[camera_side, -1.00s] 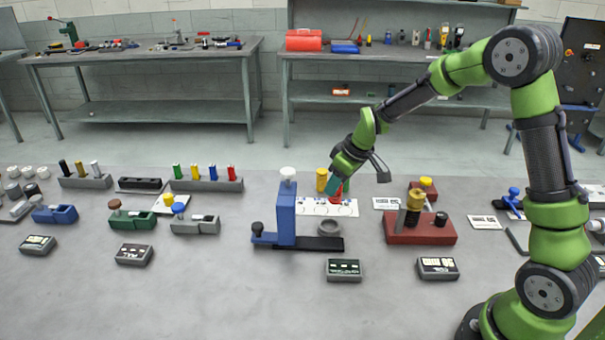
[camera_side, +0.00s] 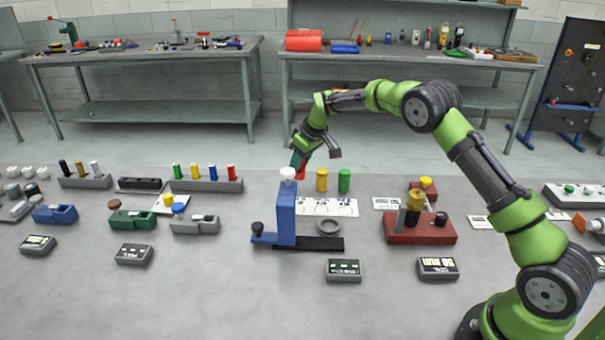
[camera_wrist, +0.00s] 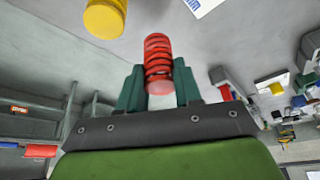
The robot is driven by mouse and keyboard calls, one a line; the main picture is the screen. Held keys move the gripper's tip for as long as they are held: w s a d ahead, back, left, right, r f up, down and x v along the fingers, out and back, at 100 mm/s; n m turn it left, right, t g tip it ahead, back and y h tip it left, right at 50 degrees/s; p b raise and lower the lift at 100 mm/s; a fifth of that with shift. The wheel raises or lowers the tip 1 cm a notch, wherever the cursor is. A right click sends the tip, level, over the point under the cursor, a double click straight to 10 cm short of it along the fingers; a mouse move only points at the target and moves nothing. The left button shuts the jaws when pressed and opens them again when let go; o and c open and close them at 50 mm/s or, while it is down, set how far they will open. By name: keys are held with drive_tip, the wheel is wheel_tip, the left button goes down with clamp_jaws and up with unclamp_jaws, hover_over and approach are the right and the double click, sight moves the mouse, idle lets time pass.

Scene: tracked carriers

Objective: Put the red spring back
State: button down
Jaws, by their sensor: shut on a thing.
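The red spring (camera_wrist: 158,58) is upright between the two green fingers of my gripper (camera_wrist: 158,88) in the wrist view. My gripper is shut on it. In the side view my gripper (camera_side: 298,162) holds the red spring (camera_side: 300,172) behind the blue press (camera_side: 285,215), near its white knob, which partly hides the spring. A white card with printed circles (camera_side: 340,208) lies to the right of the press. A yellow spring (camera_side: 322,180) and a green spring (camera_side: 344,181) stand at its back edge. I cannot tell how far the red spring is above the card.
A grey ring (camera_side: 328,227) lies by the press's black base. A red fixture (camera_side: 420,228) stands to the right. A grey holder with several coloured pegs (camera_side: 205,184) stands to the left.

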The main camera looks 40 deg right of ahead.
sight(302, 167)
drive_tip(key=shift+f, duration=1.75)
drive_tip(key=shift+f, duration=0.1)
drive_tip(key=c, duration=0.8)
unclamp_jaws()
